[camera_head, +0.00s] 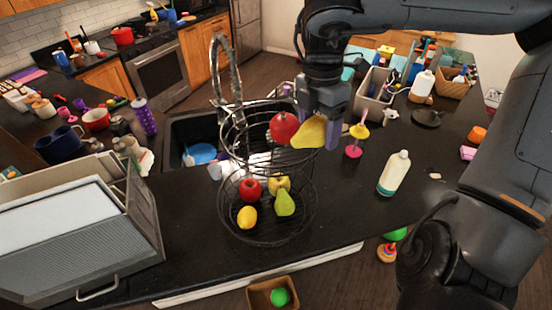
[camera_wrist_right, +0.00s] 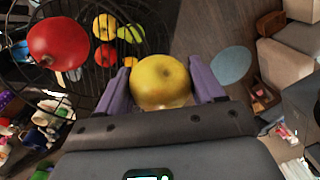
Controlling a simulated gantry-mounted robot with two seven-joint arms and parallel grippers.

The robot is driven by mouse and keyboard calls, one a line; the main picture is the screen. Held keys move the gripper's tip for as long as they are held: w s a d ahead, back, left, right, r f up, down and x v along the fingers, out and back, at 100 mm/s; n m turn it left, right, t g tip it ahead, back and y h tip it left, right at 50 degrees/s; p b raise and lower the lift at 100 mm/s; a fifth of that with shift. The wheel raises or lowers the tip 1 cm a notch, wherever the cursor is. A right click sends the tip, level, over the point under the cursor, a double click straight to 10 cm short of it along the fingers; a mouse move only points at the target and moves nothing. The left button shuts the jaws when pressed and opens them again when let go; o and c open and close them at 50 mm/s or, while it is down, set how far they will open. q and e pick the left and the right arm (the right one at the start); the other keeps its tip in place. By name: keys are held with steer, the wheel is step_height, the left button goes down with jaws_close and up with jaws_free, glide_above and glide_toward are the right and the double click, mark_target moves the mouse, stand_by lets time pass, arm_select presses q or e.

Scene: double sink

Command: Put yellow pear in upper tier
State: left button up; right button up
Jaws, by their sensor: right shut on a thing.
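The yellow pear (camera_head: 308,133) is held between the purple fingers of my right gripper (camera_head: 320,120), at the right side of the wire upper tier (camera_head: 233,155). In the right wrist view the pear (camera_wrist_right: 160,82) sits between both fingers of the gripper (camera_wrist_right: 160,92). A red apple (camera_head: 284,127) is at the upper tier, just left of the pear; it also shows in the right wrist view (camera_wrist_right: 57,45). I cannot tell whether the pear touches the tier. My left gripper is not in view.
The lower tier (camera_head: 262,243) holds a red apple (camera_head: 251,189), a yellow apple (camera_head: 280,185), a green pear (camera_head: 285,202) and a lemon (camera_head: 247,217). A soap bottle (camera_head: 394,173) stands to the right.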

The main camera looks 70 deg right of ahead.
steer(key=shift+w+f, duration=0.35)
steer(key=shift+w, duration=0.5)
steer(key=p, duration=0.2)
glide_above(272, 157)
steer(key=f, duration=0.5)
steer(key=shift+s+a+f, duration=0.1)
steer(key=shift+s+f, duration=0.1)
steer(key=shift+s, duration=0.15)
steer(key=shift+w+f, duration=0.4)
steer(key=shift+w, duration=0.1)
step_height(272, 157, down, 3)
steer(key=shift+f+p, duration=0.2)
steer(key=shift+p, duration=0.15)
steer(key=shift+f, duration=0.3)
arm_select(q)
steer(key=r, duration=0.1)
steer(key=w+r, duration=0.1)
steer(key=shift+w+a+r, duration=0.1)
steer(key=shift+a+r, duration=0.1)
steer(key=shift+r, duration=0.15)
